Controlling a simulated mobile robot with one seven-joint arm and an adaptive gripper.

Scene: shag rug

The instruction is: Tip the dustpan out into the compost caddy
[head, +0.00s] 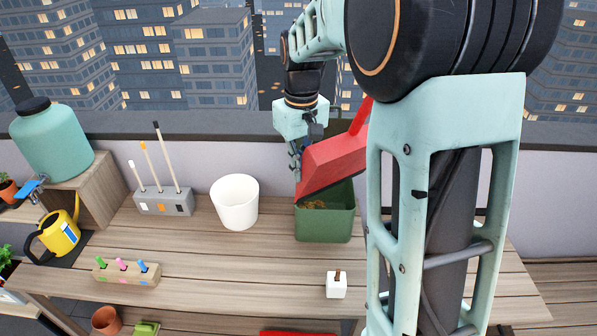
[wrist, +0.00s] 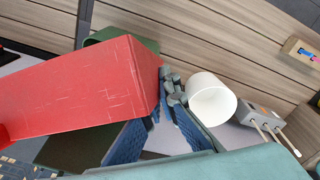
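The red dustpan (head: 335,162) hangs tilted above the green compost caddy (head: 325,228), its lower edge down at the caddy's opening and its handle pointing up to the right. In the wrist view the dustpan (wrist: 80,88) fills the left and covers much of the caddy (wrist: 125,30). Brownish scraps (head: 315,204) show inside the caddy; whether any remain on the pan is hidden. My gripper (head: 296,166) is at the pan's left side. In the wrist view its fingers (wrist: 168,90) come together at the pan's edge and appear shut on it, though the contact is partly hidden.
A white bin (head: 235,203) stands left of the caddy, with a grey tool holder (head: 163,202) beyond it. A small white block (head: 336,285) and a wooden marker rack (head: 126,271) sit nearer the front. The yellow watering can (head: 60,235) is far left. Bare bench (head: 215,255) lies between.

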